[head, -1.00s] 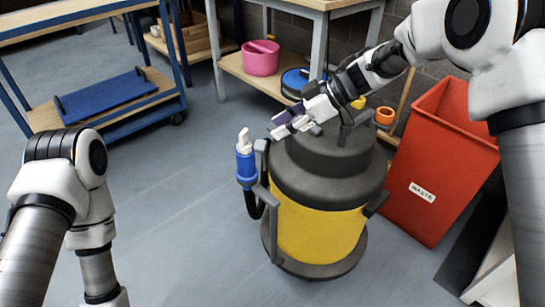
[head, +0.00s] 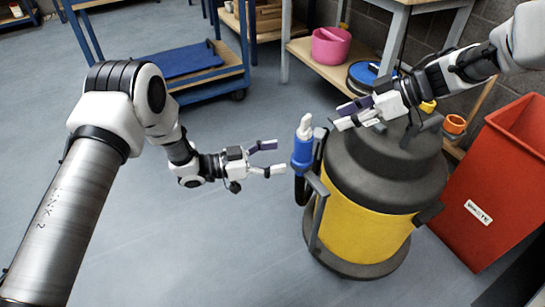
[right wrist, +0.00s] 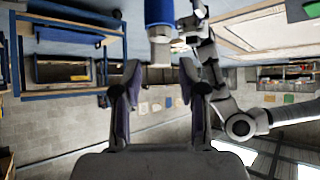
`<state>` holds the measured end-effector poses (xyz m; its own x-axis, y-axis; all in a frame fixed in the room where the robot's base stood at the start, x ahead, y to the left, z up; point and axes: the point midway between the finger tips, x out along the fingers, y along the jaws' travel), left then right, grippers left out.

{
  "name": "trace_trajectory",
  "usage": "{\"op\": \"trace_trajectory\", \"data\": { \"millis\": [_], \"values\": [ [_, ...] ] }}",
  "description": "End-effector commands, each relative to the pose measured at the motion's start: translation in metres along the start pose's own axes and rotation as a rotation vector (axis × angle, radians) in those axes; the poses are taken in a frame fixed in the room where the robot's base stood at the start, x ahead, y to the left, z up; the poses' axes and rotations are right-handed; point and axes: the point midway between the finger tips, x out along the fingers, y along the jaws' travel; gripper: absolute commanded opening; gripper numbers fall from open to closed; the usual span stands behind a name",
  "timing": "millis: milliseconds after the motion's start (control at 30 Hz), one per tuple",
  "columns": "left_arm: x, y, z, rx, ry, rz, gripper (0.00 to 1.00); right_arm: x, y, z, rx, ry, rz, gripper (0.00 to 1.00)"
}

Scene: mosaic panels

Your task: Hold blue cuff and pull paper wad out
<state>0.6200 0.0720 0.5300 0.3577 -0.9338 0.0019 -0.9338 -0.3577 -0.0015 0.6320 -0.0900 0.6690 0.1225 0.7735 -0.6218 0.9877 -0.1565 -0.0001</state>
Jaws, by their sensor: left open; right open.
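The blue cuff (head: 302,152) stands upright at the left side of the yellow vacuum, held beside its black lid. The white paper wad (head: 305,124) sticks up out of the cuff's top. My left gripper (head: 278,158) is open and empty, just left of the cuff, its fingers pointing at it. My right gripper (head: 344,114) is open and empty, above the lid and just right of the paper wad. In the right wrist view the blue cuff (right wrist: 159,12) and the pale wad (right wrist: 160,48) show upside down, ahead of my open fingers.
The yellow vacuum (head: 360,225) with its dark lid stands below my right arm. A red waste bin (head: 480,190) is close on its right. A shelf with a pink bucket (head: 330,47) and a blue-topped trolley (head: 180,60) stand behind. The floor at front left is clear.

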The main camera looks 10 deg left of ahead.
Motion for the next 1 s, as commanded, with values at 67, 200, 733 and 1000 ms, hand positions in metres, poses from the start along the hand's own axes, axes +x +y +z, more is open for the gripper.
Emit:
{"op": "trace_trajectory", "data": {
  "millis": [67, 200, 733, 1000],
  "values": [
    [0.009, 0.001, 0.000, 0.002, 0.001, 0.007, 0.76, 0.000, 0.000, 0.000, 0.000, 0.000, 0.000, 0.42],
    [0.034, 0.002, 0.001, 0.002, -0.001, 0.006, 0.76, 0.000, 0.000, 0.000, 0.000, 0.000, 0.000, 0.42],
    [0.075, 0.001, 0.001, -0.002, -0.002, 0.000, 0.76, 0.000, 0.000, 0.000, 0.000, 0.000, 0.000, 0.42],
    [0.075, 0.001, 0.001, -0.002, -0.002, 0.000, 0.07, 0.000, 0.000, 0.000, 0.000, 0.000, 0.000, 0.42]
  ]
}}
